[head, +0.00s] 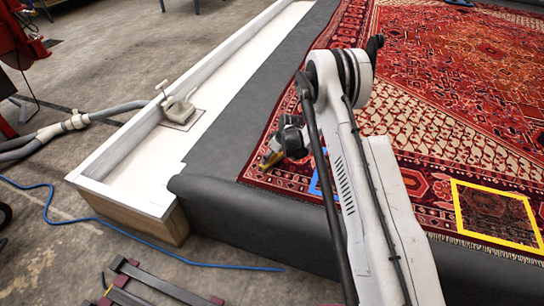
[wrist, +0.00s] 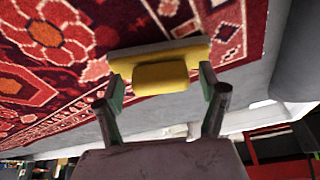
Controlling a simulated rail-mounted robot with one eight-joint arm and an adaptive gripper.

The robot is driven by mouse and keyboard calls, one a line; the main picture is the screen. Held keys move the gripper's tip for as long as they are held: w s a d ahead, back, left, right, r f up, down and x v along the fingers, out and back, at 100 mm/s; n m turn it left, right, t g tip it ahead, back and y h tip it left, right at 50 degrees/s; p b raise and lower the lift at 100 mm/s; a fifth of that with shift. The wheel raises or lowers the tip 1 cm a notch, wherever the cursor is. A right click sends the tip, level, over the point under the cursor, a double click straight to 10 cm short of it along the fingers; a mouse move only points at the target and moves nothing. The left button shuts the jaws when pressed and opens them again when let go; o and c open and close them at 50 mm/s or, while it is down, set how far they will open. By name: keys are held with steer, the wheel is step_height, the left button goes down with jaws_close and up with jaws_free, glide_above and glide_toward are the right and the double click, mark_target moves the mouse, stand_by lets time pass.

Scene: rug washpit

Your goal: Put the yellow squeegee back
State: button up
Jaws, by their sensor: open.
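The yellow squeegee (wrist: 160,78) shows in the wrist view, with a yellow body and a grey strip along its far side. My gripper (wrist: 163,88) is open, with one finger near each side of the squeegee's yellow block. I cannot tell whether either finger touches it. In the head view my gripper (head: 277,150) is low over the left edge of the rug, and a small yellow part of the squeegee (head: 271,159) shows beneath it. My gripper and arm hide most of the squeegee there.
The patterned red rug (head: 450,60) lies on a dark grey surface. A blue outline (head: 316,185), partly behind my arm, and a yellow outline (head: 457,205) mark the rug. A white trough (head: 215,105) with a pale fitting (head: 178,108) runs along the left. A blue hose (head: 130,232) crosses the floor.

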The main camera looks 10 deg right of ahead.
steer(key=s+r+m+p, duration=0.1)
steer(key=s+r, duration=0.2)
steer(key=r, duration=0.7)
steer(key=s+d+r+p, duration=0.1)
steer(key=s+r, duration=0.2)
steer(key=r, duration=0.6)
steer(key=s+r+m+p, duration=0.1)
steer(key=s+r, duration=0.2)
steer(key=r, duration=0.7)
steer(key=s+r+m+t+h, duration=0.1)
steer(key=s+r+t, duration=0.1)
steer(key=s+r, duration=1)
steer(key=s+r+m, duration=0.2)
steer(key=s+r, duration=0.1)
steer(key=s, duration=0.9)
steer(key=s+a+r+m+t+h, duration=0.1)
steer(key=s+r, duration=0.2)
steer(key=s, duration=1)
steer(key=shift+a+r+m+t, duration=0.2)
steer(key=shift+m+t, duration=0.1)
steer(key=shift+m, duration=0.1)
steer(key=shift+s, duration=0.1)
step_height(320, 180, up, 14)
steer(key=p, duration=1.4)
steer(key=shift+r+p, duration=0.15)
steer(key=shift+p, duration=0.2)
